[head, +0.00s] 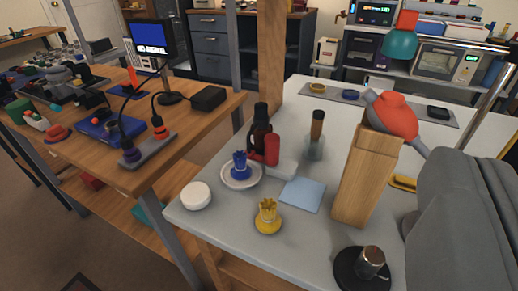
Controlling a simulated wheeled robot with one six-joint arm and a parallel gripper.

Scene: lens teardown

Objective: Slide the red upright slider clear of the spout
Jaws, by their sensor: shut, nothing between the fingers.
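A red upright piece (272,149), which looks like the red slider, stands on a pale base (285,168) in the middle of the grey table. A dark, bottle-like upright part (261,128) stands close behind and left of it. I cannot make out which part is the spout, or whether the red piece touches the dark part. My gripper's fingers do not show in the head view.
A tall wooden block (366,180) stands right. A white puck (196,195) lies left.

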